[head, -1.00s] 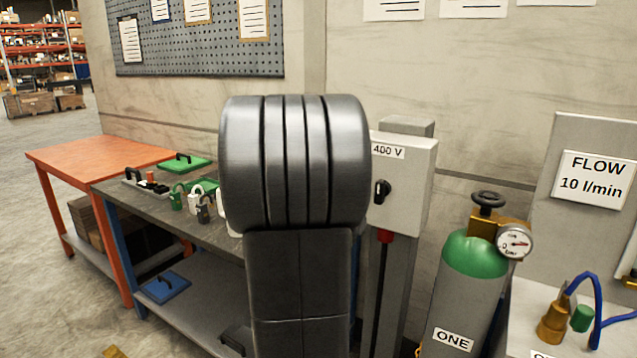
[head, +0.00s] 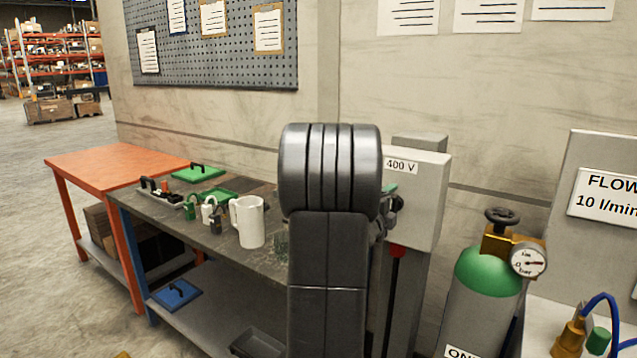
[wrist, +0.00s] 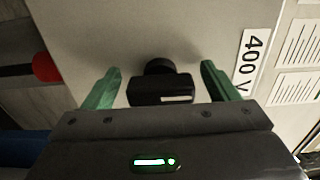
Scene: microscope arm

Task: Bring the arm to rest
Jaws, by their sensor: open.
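My arm (head: 330,250) stands upright in the middle of the head view, in front of the bench and the grey 400 V switch box (head: 425,185). My gripper (wrist: 161,68) is open, with its two green fingers apart. In the wrist view the black rotary switch (wrist: 160,88) of the box shows between the fingers; whether they touch it I cannot tell. In the head view my arm hides most of the gripper, and a bit of green finger shows by the box.
A grey bench (head: 165,225) holds a white mug (head: 248,222), padlocks and green trays left of my arm. An orange table (head: 115,165) stands beyond. A green-topped gas cylinder (head: 480,290) stands close on the right. Floor at the far left is clear.

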